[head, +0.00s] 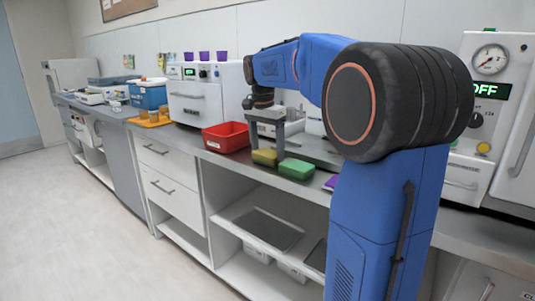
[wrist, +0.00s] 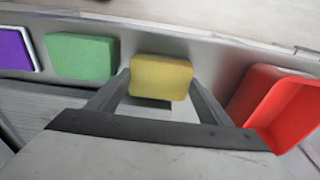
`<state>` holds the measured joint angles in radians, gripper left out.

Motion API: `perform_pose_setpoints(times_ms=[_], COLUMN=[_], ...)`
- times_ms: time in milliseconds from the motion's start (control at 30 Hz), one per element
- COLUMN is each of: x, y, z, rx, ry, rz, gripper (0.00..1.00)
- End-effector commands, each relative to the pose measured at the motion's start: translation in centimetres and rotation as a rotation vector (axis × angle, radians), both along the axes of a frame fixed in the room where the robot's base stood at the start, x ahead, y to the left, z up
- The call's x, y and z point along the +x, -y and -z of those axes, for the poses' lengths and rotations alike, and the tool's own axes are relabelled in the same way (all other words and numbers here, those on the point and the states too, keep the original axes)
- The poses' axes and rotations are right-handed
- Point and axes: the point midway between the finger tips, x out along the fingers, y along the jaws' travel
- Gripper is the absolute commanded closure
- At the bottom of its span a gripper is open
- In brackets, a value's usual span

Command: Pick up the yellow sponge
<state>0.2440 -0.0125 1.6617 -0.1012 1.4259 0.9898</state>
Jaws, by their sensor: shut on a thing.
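The yellow sponge (head: 264,157) is at the front of the grey counter, left of the green sponge (head: 296,169). My gripper (head: 265,146) points down over it and is shut on it. In the wrist view the yellow sponge (wrist: 161,76) sits between the two fingertips of my gripper (wrist: 160,84), one finger against each side. The green sponge (wrist: 82,57) is to its left there, apart from it. I cannot tell whether the yellow sponge touches the counter or is slightly raised.
A red bin (head: 226,137) stands left of the yellow sponge; in the wrist view the red bin (wrist: 285,105) is close to the right finger. A purple item (wrist: 15,49) lies beyond the green sponge. An orange tray (head: 150,121) and a blue box (head: 149,96) are further left.

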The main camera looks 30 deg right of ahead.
Motion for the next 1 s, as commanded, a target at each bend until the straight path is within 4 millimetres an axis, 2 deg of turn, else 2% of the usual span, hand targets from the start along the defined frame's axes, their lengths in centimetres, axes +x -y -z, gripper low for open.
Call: perform_pose_setpoints(times_ms=[167,400,533,700,1000], x=[0.1,0.1,0.1,0.0,0.0], y=[0.0,0.0,0.0,0.0,0.0], z=[-2.1,-6.5,-8.4,-9.6,-9.8], rx=[-0.001,0.000,0.000,-0.001,0.000], ry=[0.003,0.002,0.002,0.001,0.000], rz=[0.001,0.001,0.000,0.000,0.000], gripper=[0.51,0.51,0.51,0.51,0.51])
